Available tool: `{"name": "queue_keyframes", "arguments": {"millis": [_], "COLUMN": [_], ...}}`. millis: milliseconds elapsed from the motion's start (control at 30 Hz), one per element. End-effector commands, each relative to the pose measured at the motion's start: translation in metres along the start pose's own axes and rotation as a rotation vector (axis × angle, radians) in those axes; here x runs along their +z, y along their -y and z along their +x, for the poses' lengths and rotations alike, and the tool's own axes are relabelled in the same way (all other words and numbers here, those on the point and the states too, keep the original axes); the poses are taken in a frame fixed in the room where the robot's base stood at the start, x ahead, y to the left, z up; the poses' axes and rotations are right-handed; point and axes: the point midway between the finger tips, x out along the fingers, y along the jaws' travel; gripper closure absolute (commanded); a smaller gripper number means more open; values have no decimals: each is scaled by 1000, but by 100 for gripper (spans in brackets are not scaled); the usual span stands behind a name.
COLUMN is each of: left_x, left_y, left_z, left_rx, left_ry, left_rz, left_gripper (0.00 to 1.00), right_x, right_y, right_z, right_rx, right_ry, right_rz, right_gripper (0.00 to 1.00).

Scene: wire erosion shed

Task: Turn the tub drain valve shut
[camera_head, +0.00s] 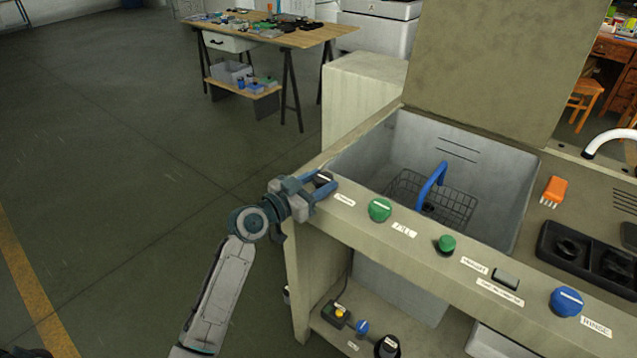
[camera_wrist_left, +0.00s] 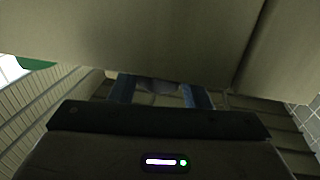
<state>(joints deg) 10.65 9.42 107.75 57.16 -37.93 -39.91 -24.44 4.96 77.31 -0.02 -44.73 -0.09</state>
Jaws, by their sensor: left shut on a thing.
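The drain valve (camera_head: 323,178) looks like a dark knob at the left end of the tub's front ledge, beside a small white label whose print is hard to read. My left gripper (camera_head: 319,186) reaches it from the left, with its blue fingers on either side of the knob, shut on it. In the left wrist view the two blue fingers (camera_wrist_left: 160,93) flank a dark rounded part under the pale ledge; most of the knob is hidden. The grey tub (camera_head: 370,155) lies behind the ledge. My right gripper is not in view.
Along the ledge are a green knob (camera_head: 380,209), a green button (camera_head: 446,243), a grey switch (camera_head: 505,279) and a blue knob (camera_head: 567,301). A wire basket (camera_head: 458,208) with a blue handle sits in the tub. Open floor lies left.

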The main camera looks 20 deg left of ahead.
Motion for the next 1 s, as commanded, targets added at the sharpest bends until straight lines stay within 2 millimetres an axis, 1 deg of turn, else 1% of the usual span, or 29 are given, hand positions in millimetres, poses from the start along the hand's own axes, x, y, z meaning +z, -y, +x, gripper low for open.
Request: {"name": "queue_keyframes", "arguments": {"millis": [33, 100, 133, 200, 233, 500, 633, 667, 767, 900, 1000], "left_x": [-3, -3, -3, -2, -2, 0, 1, 1, 2, 3, 2], "left_y": [0, 0, 0, 0, 0, 0, 1, 1, 0, 0, 1], "left_z": [0, 0, 0, 0, 0, 0, -9, -13, -31, -59, -76], "left_rx": [-1, -1, -1, -1, -1, -1, -2, -2, -1, 1, -1], "left_ry": [-5, -5, -5, -5, -4, -1, 0, 0, 1, 3, 3], "left_rz": [2, 2, 1, 1, 1, 0, 1, 2, 5, 5, 5], "left_gripper": [80, 80, 53, 39, 35, 35, 35, 35, 35, 35, 35], "right_x": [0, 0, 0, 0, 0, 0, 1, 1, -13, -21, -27], "right_y": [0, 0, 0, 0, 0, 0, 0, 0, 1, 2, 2], "right_z": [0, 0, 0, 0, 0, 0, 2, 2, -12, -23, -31], "right_rx": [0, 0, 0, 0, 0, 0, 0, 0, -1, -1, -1], "right_ry": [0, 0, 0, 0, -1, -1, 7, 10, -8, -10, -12], "right_rz": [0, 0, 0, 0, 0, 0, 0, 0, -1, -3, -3], "right_gripper": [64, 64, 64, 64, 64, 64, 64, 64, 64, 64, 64]}}
